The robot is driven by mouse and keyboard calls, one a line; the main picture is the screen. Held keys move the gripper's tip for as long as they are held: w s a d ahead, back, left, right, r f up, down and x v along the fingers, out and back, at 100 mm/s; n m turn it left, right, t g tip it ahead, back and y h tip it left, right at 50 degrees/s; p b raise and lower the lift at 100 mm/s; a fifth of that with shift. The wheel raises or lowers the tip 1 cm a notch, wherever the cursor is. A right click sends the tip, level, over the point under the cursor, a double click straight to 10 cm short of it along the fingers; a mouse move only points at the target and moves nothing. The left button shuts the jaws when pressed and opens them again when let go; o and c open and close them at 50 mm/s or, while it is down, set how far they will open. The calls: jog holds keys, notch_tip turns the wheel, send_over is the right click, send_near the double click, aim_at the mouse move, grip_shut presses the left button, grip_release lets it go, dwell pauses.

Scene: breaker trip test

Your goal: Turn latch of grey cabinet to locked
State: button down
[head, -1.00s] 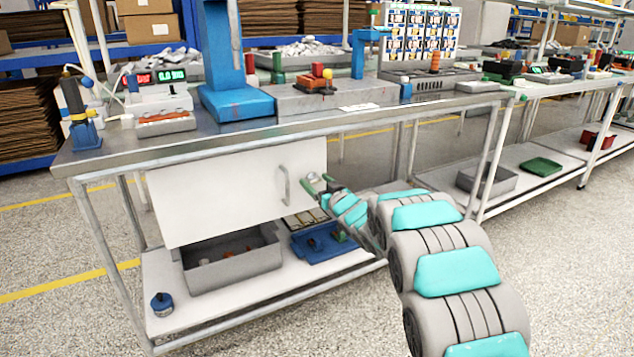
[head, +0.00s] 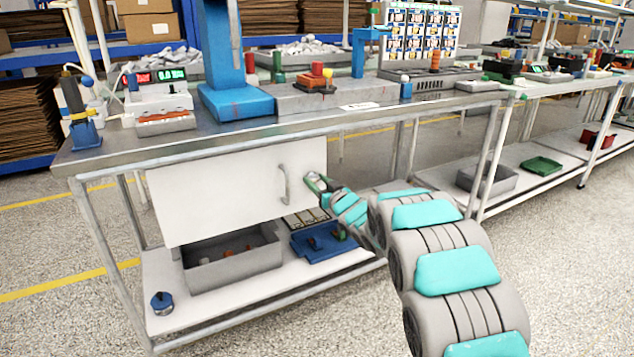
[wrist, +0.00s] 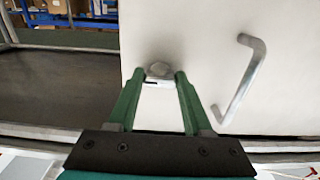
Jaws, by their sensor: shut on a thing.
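The grey cabinet (head: 220,195) hangs under the workbench, and its pale front panel faces me. A bar handle (head: 284,185) stands on the right part of the panel; it also shows in the wrist view (wrist: 240,80). The latch (wrist: 158,71) is a small round grey knob near the panel's edge. My gripper (head: 314,180) is at the panel's right side, to the right of the handle. In the wrist view its green fingers (wrist: 159,82) are shut on the latch, one on each side. The fingertips hide part of the latch, so its exact turn angle is hard to tell.
The steel workbench top (head: 270,128) lies above the cabinet. Below is a shelf with a grey bin (head: 232,268), a blue tray (head: 325,243) and a blue-grey knob-like part (head: 162,303). The floor to the right is open.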

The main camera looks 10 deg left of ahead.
jog(key=shift+f+n+b, duration=0.1)
jog(key=shift+n+b, duration=0.3)
jog(key=shift+b, duration=0.1)
jog(key=shift+f+n+b, duration=0.15)
jog(key=shift+n+b, duration=0.85)
jog(key=shift+b, duration=0.1)
jog(key=n+b, duration=0.3)
jog(key=shift+n, duration=0.3)
jog(key=n+b, duration=0.6)
jog(key=n, duration=0.1)
jog(key=shift+b, duration=0.3)
jog(key=n+b, duration=0.2)
jog(key=n, duration=0.1)
jog(key=shift+n, duration=0.3)
jog(key=shift+n+b, duration=0.4)
jog(key=shift+b, duration=0.05)
jog(key=shift+r, duration=0.25)
